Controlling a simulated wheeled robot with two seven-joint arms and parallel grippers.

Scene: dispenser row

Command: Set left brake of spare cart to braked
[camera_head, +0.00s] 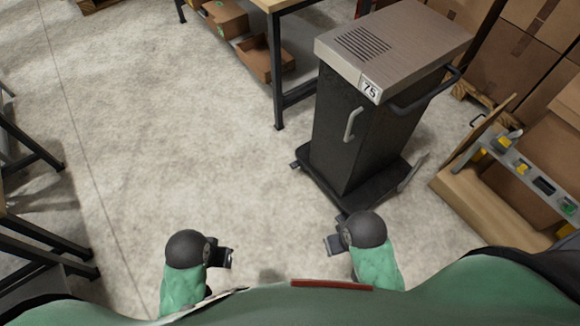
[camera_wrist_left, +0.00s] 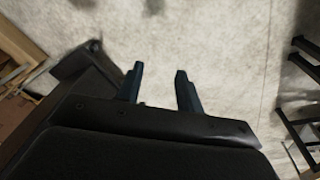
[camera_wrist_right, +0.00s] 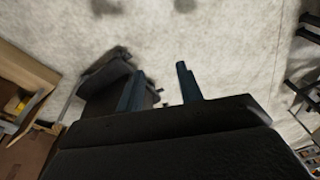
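A dark cart (camera_head: 345,130) with a grey slatted top and a "75" label stands right of centre in the head view. I cannot tell from the label whether it is the spare cart. A grey pedal-like plate (camera_head: 412,173) tilts up at the right of its dark base (camera_head: 352,196). A small grey part (camera_head: 295,165) sticks out at the base's left corner. I cannot tell which part is the left brake or how it is set. My left gripper (camera_head: 231,258) and right gripper (camera_head: 331,245) are low in front of me, apart from the cart. Both are open and empty in the wrist views (camera_wrist_left: 159,72) (camera_wrist_right: 158,72).
A workbench (camera_head: 277,60) stands behind the cart, with cardboard boxes (camera_head: 225,18) on its lower shelf. At the right are stacked cartons (camera_head: 515,75) and a tool rack (camera_head: 530,175). Dark bench legs (camera_head: 30,150) stand at far left. The floor (camera_head: 150,120) left of the cart is clear.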

